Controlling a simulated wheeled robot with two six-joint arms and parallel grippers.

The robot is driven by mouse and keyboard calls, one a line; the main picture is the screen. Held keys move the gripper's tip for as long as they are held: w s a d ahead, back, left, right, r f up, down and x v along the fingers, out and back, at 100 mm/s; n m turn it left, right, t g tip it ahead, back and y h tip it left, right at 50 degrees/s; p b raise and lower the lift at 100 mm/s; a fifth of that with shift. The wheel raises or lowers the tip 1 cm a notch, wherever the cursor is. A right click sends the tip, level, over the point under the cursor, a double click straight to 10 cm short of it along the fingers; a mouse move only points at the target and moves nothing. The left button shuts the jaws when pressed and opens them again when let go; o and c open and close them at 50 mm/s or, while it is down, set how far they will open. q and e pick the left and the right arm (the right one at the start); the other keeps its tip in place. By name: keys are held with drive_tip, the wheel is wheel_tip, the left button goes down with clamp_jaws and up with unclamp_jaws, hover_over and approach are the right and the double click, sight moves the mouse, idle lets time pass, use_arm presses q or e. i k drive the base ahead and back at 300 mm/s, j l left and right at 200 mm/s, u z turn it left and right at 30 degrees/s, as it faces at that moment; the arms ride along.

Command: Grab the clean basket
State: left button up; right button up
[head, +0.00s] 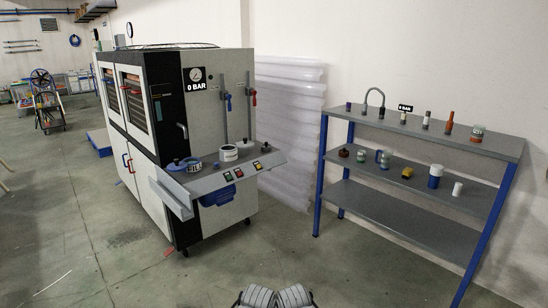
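I cannot pick out a thing that is surely the clean basket. A grey ledge (240,170) juts from the front of a large white and black machine (160,120). On it stand a white round pot with a dark band (229,153), a low round container with dark marks (194,166) and a small blue and black round piece (178,164). A blue object (218,194) hangs under the ledge. Only grey ribbed parts of my two arms show at the bottom edge; no gripper fingers are clear, and both are far from the machine and the shelves.
A blue-legged grey shelf unit (400,222) at the right carries bottles, cups and small items. Translucent corrugated sheets (285,125) lean on the wall between. A blue step (99,142) and a wheeled cart (47,103) stand at the left. The floor ahead is clear.

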sight(265, 147)
drive_tip(key=i, duration=4.35)
drive_tip(key=z, duration=0.3)
drive_tip(key=i, duration=0.05)
